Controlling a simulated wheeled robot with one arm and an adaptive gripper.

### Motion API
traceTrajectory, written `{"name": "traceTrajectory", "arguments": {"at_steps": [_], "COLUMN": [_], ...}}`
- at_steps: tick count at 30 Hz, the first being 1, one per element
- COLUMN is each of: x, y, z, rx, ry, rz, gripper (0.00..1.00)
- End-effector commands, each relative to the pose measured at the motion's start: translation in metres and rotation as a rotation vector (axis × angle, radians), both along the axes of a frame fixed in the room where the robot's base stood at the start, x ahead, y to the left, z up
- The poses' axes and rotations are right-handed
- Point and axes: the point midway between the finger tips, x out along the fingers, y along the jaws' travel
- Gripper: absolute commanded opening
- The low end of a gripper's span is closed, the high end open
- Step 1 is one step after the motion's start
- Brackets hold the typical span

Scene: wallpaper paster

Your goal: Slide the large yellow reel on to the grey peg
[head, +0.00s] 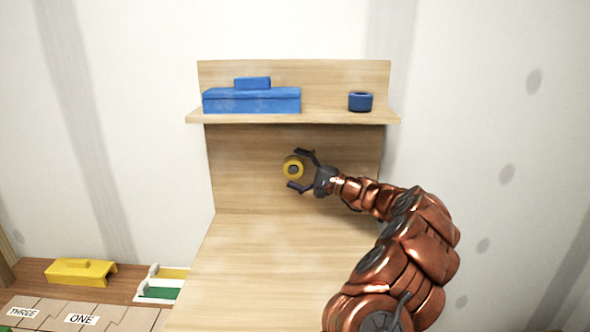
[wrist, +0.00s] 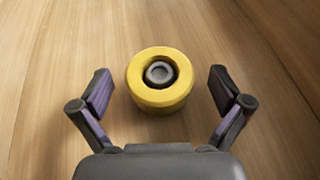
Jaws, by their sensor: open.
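The yellow reel (head: 287,163) is at the wooden back panel below the shelf, with the grey peg (head: 293,170) showing in its hole. In the wrist view the reel (wrist: 158,99) sits around the peg (wrist: 160,73), whose end shows in the middle of the ring. How far the reel is along the peg I cannot tell. My gripper (wrist: 160,82) is open, with one finger on each side of the reel and a clear gap on both sides. In the head view my gripper (head: 297,170) reaches in from the right.
The shelf (head: 250,118) above holds a blue box (head: 250,101) and a small blue reel (head: 360,102). A yellow holder (head: 80,272), a white and green tray (head: 163,285) and labelled blocks (head: 82,319) are at lower left. The wooden surface (head: 250,270) below is clear.

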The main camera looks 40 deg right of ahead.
Motion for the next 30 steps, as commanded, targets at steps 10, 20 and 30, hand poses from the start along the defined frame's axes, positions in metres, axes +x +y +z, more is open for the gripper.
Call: {"name": "traceTrajectory", "arguments": {"at_steps": [10,20,30], "x": [-0.007,-0.02,-0.032], "y": [0.005,0.014,0.024], "z": [0.0,-0.001,-0.001], "rx": [0.002,0.0,0.002], "ry": [-0.001,-0.002,-0.001], "rz": [-0.001,0.001,0.0], "gripper": [1.0,1.0,1.0]}}
